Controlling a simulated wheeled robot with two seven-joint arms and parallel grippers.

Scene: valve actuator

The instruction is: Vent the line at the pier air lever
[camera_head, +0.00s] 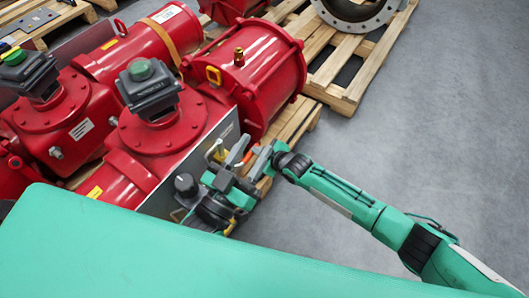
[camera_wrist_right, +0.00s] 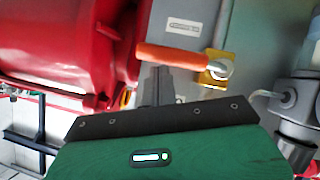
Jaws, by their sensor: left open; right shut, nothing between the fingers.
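The orange air lever (camera_wrist_right: 175,56) shows in the right wrist view, lying nearly level across a grey panel. Its right end meets a brass-coloured valve body (camera_wrist_right: 212,76) with a round metal nut. My right gripper (camera_wrist_right: 158,72) is shut and empty, its tips at the lever's lower edge in the picture; I cannot tell whether they touch. In the head view my right arm comes in from the right, but its fingertips are hard to make out. My left gripper (camera_head: 246,159) appears open there, with grey fingers near a bit of orange; its arm is mostly hidden.
Red actuators (camera_head: 262,70) with black indicator boxes (camera_head: 150,87) crowd the left. A black knob (camera_head: 185,184) stands near the grippers. A wooden pallet (camera_head: 345,98) carries a grey flange (camera_head: 385,22). Grey floor at the right is free.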

